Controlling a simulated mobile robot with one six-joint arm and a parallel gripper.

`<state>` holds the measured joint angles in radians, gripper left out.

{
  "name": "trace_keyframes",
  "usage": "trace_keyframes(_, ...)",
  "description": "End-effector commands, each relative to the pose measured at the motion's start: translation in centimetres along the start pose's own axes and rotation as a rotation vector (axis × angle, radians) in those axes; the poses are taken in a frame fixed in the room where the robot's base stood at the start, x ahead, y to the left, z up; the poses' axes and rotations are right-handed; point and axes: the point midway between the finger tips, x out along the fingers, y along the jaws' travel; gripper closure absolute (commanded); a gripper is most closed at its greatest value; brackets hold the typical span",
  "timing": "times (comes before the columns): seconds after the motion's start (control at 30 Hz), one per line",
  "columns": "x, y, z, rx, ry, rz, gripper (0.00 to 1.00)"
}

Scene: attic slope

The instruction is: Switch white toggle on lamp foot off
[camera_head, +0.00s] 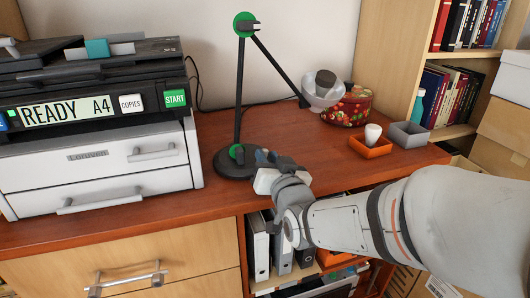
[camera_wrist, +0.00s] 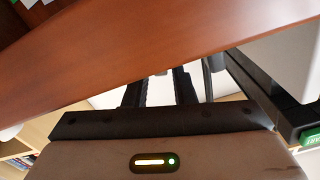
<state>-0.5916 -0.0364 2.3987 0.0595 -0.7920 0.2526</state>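The black desk lamp (camera_head: 240,95) stands on the red-brown desk, with green joints and a pale shade at its right end. Its round dark foot (camera_head: 228,166) rests on the desk; my gripper (camera_head: 268,157) is at the foot's right edge and covers part of it. I cannot make out the white toggle in either view. In the wrist view my gripper (camera_wrist: 160,88) shows two dark fingers apart, with a pale surface behind the gap and nothing clearly held. Whether the fingertips touch the foot cannot be told.
A printer (camera_head: 95,125) stands left of the lamp. A floral pot (camera_head: 348,108), an orange tray (camera_head: 371,146) with a white cup (camera_head: 373,133), and a grey tray (camera_head: 408,134) are at the right. Binders (camera_head: 280,247) fill the shelf below. Bare desk (camera_head: 215,125) lies behind the foot.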

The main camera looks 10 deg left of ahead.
Motion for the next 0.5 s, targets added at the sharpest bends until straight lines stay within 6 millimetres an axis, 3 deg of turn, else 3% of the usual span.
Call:
trace_keyframes(0.2,-3.6,-0.1,-0.1,0.0,0.0,-0.001,0.76)
trace_keyframes(0.5,-5.0,0.0,0.1,0.0,-0.001,0.0,0.76)
